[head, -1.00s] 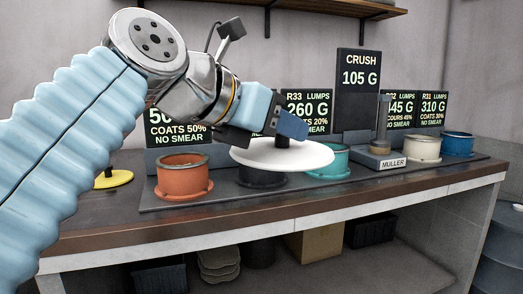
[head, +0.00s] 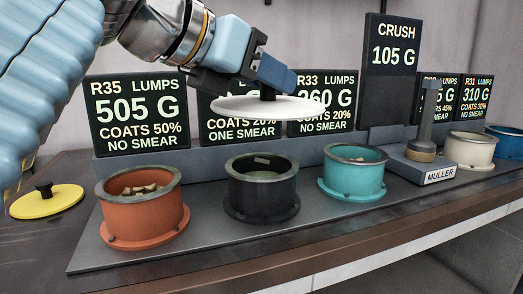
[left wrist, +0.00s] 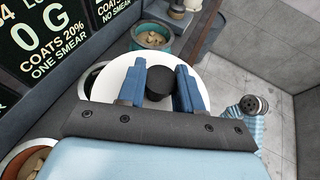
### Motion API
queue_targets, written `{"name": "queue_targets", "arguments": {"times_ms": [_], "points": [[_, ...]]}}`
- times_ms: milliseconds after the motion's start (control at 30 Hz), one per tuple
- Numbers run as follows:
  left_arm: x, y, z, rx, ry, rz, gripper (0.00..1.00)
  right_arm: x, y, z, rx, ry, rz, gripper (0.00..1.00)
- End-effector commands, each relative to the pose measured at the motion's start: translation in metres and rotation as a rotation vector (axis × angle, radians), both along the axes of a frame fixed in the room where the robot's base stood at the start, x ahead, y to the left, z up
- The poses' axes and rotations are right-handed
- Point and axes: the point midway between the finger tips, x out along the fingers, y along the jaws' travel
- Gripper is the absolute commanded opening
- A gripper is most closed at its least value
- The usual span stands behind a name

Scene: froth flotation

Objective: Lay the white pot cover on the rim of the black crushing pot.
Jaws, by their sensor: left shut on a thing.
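The white pot cover (head: 268,108) is a flat disc with a black knob (left wrist: 160,84). My left gripper (head: 272,75) is shut on the knob and holds the cover level in the air. In the left wrist view my left gripper's blue fingers (left wrist: 161,90) stand on either side of the knob. The black crushing pot (head: 262,196) stands open on the grey tray, below the cover and apart from it. Its dark rim shows all round in the head view. I do not see my right gripper.
An orange pot (head: 142,215) with lumps stands left of the black pot, and a teal pot (head: 353,180) right of it. A muller (head: 424,150) and a cream pot (head: 468,152) stand farther right. A yellow cover (head: 46,203) lies at left. Signs line the back.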

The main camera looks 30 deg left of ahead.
Motion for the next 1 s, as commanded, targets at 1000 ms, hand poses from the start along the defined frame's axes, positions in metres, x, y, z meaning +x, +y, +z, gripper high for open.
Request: {"name": "queue_targets", "arguments": {"times_ms": [1000], "points": [[0.110, 0.070, -0.129, -0.001, 0.002, 0.001, 0.00, 0.003, -0.009, -0.052, -0.015, -0.006, -0.019, 0.43]]}}
